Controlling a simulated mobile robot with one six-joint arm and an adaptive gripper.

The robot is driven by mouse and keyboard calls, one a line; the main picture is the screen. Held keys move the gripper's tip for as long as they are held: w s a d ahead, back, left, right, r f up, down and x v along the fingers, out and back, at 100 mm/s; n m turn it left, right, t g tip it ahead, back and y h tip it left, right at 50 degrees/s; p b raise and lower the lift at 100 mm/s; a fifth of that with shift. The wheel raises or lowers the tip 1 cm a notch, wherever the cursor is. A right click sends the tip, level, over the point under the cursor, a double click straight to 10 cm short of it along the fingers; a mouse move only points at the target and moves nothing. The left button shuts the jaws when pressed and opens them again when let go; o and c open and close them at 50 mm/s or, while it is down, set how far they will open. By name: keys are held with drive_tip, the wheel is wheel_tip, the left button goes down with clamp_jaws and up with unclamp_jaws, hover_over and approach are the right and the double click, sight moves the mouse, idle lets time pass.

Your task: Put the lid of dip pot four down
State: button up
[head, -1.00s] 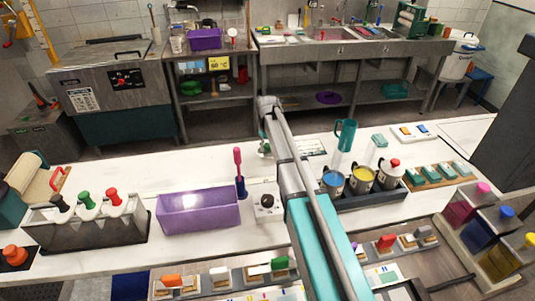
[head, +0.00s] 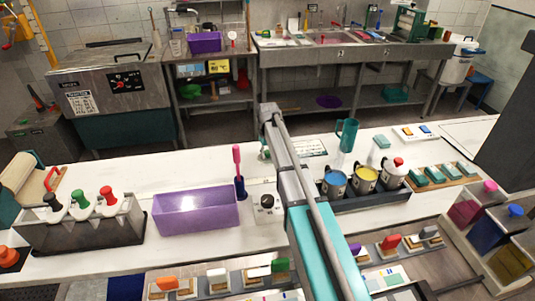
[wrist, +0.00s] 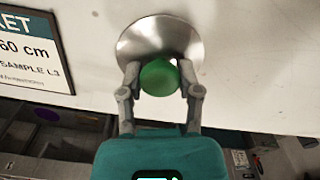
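A round steel lid (wrist: 142,38) with a green knob (wrist: 158,78) fills the upper middle of the wrist view, over the white table. My gripper (wrist: 160,72) has one finger on each side of the knob and appears shut on it. I cannot tell whether the lid touches the table. In the head view, my arm hides most of the gripper and lid. The dip pots stand in a dark tray (head: 375,201): an open pot with blue liquid (head: 335,185), an open pot with yellow liquid (head: 365,180), and a pot with a red-knobbed lid (head: 394,174).
A teal jug (head: 347,135) stands behind the pots. A purple bin (head: 196,211), a pink-handled brush (head: 238,172) and a grey rack of knobbed items (head: 80,224) are at left. A sign (wrist: 32,50) lies beside the lid. White table is clear behind the bin.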

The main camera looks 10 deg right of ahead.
drive_tip(key=o, duration=0.4)
drive_tip(key=shift+o, duration=0.2)
wheel_tip(320, 180, up, 12)
drive_tip(key=p, duration=1.2)
drive_tip(key=shift+r, duration=0.15)
idle(0.7)
drive_tip(key=s+m, duration=0.3)
drive_tip(key=s, duration=2.6)
drive_tip(key=shift+s+m, duration=0.2)
drive_tip(key=shift+m, duration=0.1)
